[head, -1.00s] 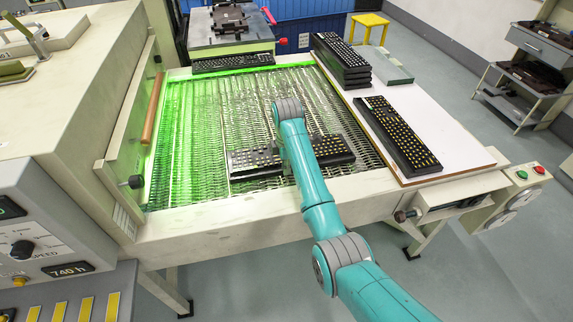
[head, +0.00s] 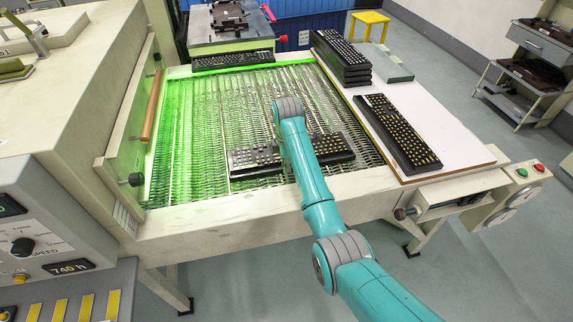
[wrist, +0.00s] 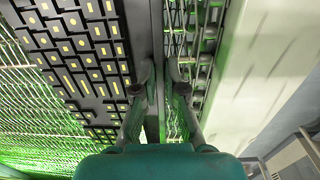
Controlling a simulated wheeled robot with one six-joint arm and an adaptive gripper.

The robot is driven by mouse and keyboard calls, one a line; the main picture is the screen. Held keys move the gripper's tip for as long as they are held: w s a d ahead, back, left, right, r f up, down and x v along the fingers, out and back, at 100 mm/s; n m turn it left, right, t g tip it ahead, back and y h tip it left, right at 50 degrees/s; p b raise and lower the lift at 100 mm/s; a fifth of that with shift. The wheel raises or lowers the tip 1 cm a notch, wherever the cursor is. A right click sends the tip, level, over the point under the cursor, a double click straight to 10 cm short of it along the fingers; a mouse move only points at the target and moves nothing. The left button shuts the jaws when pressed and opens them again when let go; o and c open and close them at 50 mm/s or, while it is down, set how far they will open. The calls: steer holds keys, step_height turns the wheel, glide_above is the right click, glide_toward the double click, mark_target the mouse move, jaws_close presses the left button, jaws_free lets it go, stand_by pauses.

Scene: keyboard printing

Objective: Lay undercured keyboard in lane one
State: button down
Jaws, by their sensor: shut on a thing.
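A black keyboard with yellowish key marks (head: 334,149) lies crosswise over the near part of the mesh belt (head: 200,140). My arm covers its middle. In the wrist view the same keyboard (wrist: 80,50) fills the upper left. My gripper (wrist: 160,85) is shut on the keyboard's long edge, one finger on each side of it. The gripper is hidden behind my arm in the head view. I cannot tell whether the keyboard rests on the belt or hangs just above it. No lane marking is clear to me.
On the white side board (head: 440,125) are a stack of keyboards (head: 341,58), a single keyboard (head: 398,133) and a grey-green block (head: 387,70). The machine housing (head: 75,75) borders the belt on the left.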

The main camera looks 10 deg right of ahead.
steer(key=shift+f, duration=0.15)
steer(key=c, duration=1.2)
jaws_free()
steer(key=shift+f, duration=0.1)
steer(key=shift+r, duration=3.55)
steer(key=shift+s, duration=0.1)
